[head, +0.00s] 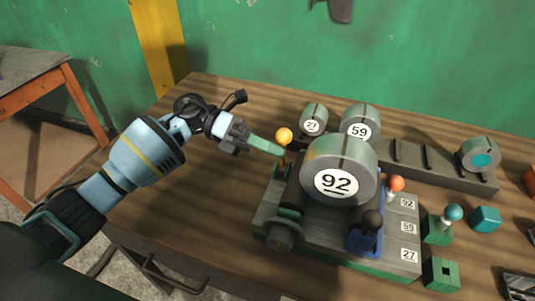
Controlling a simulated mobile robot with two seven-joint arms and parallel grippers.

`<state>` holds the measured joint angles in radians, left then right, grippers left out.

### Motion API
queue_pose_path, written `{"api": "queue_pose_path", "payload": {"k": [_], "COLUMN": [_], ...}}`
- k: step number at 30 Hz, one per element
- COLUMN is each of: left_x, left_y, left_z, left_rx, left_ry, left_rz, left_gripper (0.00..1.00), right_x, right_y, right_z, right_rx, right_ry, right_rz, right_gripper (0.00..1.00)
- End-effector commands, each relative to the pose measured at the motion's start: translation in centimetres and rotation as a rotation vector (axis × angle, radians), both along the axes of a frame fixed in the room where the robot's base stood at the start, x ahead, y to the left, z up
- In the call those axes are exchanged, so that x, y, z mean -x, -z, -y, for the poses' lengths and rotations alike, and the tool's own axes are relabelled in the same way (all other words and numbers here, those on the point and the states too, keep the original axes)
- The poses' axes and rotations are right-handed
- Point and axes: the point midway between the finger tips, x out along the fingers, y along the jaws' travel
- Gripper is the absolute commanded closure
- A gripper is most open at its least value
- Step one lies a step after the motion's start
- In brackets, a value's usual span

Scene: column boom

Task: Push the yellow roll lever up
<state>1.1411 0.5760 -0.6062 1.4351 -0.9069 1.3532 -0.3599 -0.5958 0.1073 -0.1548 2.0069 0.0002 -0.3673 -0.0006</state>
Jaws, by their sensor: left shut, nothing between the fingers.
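The yellow roll lever shows as a yellow-orange ball knob (284,135) at the left rear of the grey machine base (335,235), left of the large roll marked 92 (337,166). Its stem is mostly hidden. My left gripper (280,151) reaches in from the left with its green fingers shut and empty. The fingertips are just below the yellow knob, close to its stem; I cannot tell whether they touch. My right gripper is not in view.
An orange-red knob (396,184) and a black knob (371,220) stand on the base's right part. Rolls marked 27 (313,119) and 59 (359,122) sit on a rack behind. A teal knob (453,212) stands further right. The table's left side (205,190) is clear.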

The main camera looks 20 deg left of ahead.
Motion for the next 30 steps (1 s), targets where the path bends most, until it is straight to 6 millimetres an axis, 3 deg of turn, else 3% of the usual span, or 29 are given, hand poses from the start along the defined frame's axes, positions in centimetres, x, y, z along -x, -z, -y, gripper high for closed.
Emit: {"api": "queue_pose_path", "payload": {"k": [9, 30], "left_x": [-0.75, -0.88], "left_y": [-0.17, -0.31], "left_z": [0.03, -0.14], "left_rx": [-0.002, -0.002], "left_ry": [0.000, -0.003], "left_rz": [-0.088, -0.096], "left_gripper": [1.00, 1.00], "right_x": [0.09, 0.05], "right_y": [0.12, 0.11], "right_z": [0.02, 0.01], "right_rx": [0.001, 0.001], "right_ry": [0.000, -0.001], "right_rz": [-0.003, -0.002], "right_gripper": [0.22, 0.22]}}
